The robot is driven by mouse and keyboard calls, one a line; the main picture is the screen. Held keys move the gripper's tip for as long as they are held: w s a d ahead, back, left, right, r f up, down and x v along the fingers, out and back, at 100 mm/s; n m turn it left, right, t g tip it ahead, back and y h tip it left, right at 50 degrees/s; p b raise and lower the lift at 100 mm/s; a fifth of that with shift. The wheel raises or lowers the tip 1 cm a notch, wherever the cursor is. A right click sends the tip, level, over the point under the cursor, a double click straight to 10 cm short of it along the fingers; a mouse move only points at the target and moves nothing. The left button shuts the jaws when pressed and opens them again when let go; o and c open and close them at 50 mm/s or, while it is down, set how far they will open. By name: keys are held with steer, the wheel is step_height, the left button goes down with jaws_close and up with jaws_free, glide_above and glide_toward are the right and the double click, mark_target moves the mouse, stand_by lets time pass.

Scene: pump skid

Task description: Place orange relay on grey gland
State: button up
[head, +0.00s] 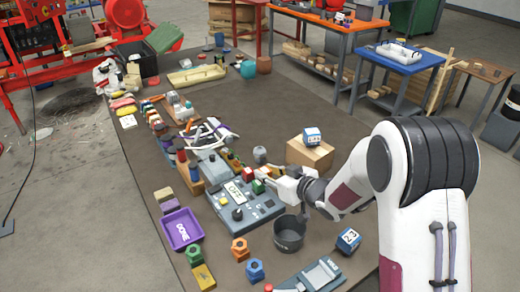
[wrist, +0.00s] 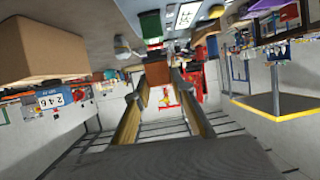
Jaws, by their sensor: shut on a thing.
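My gripper (wrist: 158,78) is shut on a brown-orange block, which looks like the orange relay (wrist: 158,72), between its fingertips in the wrist view. In the head view my gripper (head: 268,176) is above the right back part of the grey control panel, and the relay is too small and hidden to make out. A grey rounded piece, likely the grey gland (head: 260,154), stands just behind my gripper, left of the cardboard box. It appears to show in the wrist view (wrist: 122,47) too, apart from the relay.
The cardboard box (head: 310,153) with a numbered cube (head: 311,136) is close behind my arm. The panel (head: 232,214) has raised buttons. A dark pot (head: 289,234), purple tray (head: 182,229) and coloured hex pieces are nearer. Bare table lies beyond the box.

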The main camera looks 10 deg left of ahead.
steer(key=w+a+n+g+y, duration=0.1)
steer(key=w+a, duration=0.5)
steer(key=w, duration=0.5)
step_height(320, 180, up, 7)
steer(key=m+t+h, duration=0.1)
steer(key=m+h, duration=0.1)
glide_above(262, 150)
steer(key=shift+s, duration=0.1)
steer(key=shift+t, duration=0.4)
steer(key=shift+f, duration=3.1)
steer(key=shift+f, duration=0.15)
steer(key=shift+f, duration=1.75)
steer(key=shift+f, duration=0.1)
